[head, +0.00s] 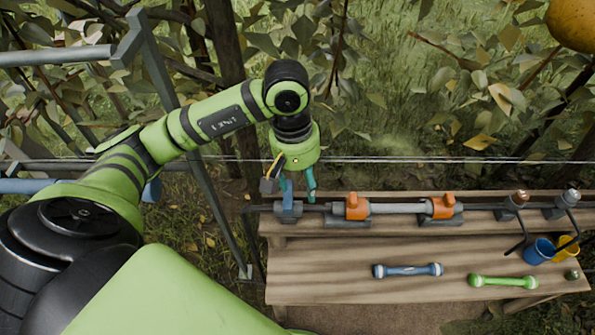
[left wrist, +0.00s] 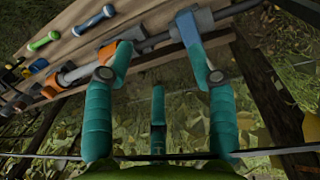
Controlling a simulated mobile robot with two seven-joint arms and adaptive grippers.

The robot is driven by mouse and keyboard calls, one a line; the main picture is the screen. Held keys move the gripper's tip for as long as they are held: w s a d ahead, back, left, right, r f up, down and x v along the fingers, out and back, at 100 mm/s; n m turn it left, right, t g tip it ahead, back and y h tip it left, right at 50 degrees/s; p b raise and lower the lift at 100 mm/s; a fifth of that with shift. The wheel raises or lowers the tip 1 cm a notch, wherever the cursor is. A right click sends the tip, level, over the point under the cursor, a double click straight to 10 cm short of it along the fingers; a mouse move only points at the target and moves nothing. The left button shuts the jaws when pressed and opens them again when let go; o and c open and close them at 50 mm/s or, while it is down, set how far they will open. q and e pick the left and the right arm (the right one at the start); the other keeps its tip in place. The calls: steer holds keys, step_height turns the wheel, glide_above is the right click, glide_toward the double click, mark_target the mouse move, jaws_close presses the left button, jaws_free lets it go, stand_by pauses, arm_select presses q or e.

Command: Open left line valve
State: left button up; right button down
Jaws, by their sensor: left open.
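A grey pipe line (head: 398,208) runs along the back of a wooden bench. It carries a left orange valve (head: 357,207) and a right orange valve (head: 444,206). My left gripper (head: 298,187) is open with teal fingers, just behind and above the pipe near this fitting, left of the left orange valve. In the left wrist view the fingers (left wrist: 157,56) are apart with nothing gripped; the blue-grey fitting (left wrist: 186,27) shows by the right finger and an orange valve (left wrist: 106,53) by the left finger. My right gripper is out of view.
A blue dumbbell-shaped piece (head: 408,270) and a green one (head: 503,282) lie on the bench (head: 320,288). Posts, a wire and foliage stand behind.

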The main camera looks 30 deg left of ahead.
mark_target(290, 193)
arm_select(q)
steer(key=a, duration=0.1)
steer(key=a+y, duration=0.1)
steer(key=a, duration=0.1)
steer(key=shift+w, duration=0.25)
step_height(290, 193, down, 7)
steer(key=shift+r+p, duration=0.2)
steer(key=shift+p, duration=0.4)
jaws_close()
